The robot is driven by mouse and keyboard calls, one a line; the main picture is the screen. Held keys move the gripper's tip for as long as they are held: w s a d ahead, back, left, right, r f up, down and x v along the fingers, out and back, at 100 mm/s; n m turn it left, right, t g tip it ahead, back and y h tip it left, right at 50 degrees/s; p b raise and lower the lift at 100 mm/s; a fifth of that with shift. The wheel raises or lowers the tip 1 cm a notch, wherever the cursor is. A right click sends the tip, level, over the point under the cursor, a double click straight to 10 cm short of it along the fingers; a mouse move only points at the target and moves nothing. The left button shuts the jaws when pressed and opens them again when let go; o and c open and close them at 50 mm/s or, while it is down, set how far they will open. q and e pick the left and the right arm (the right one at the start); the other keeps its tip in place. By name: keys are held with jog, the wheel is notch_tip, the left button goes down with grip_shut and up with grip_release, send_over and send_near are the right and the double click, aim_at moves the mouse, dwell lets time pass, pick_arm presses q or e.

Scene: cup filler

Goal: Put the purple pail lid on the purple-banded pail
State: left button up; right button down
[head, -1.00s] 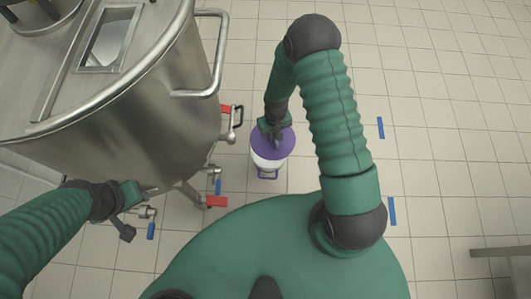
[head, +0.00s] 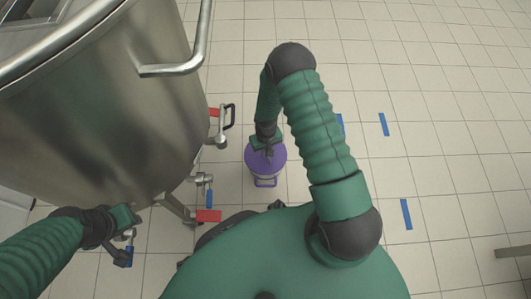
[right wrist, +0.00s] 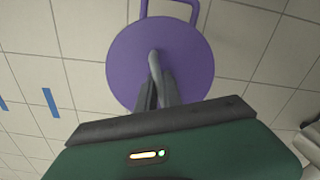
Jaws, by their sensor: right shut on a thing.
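The round purple pail lid (head: 257,160) is in front of my right arm in the head view, and it fills the upper middle of the right wrist view (right wrist: 130,60). My right gripper (head: 268,150) is shut on the grey handle at the lid's centre, also seen in the right wrist view (right wrist: 156,88). The pail is right under the lid and mostly hidden; its purple loop handle (head: 265,184) sticks out at the near side. I cannot tell whether the lid touches the rim. My left gripper (head: 128,222) is beside the valves under the steel tank; its jaws are unclear.
The large steel tank (head: 120,120) with a bar handle (head: 200,50) stands at the left. Valves with red (head: 208,216) and blue handles stick out from its lower side. Blue tape strips (head: 384,124) mark the tiled floor at the right, which is mostly clear.

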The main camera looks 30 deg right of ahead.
jog(key=c, duration=1.9)
grip_release()
jog(key=o, duration=0.4)
jog(key=shift+d, duration=0.15)
pick_arm(q)
jog(key=shift+d+r, duration=0.2)
jog(key=shift+d, duration=0.1)
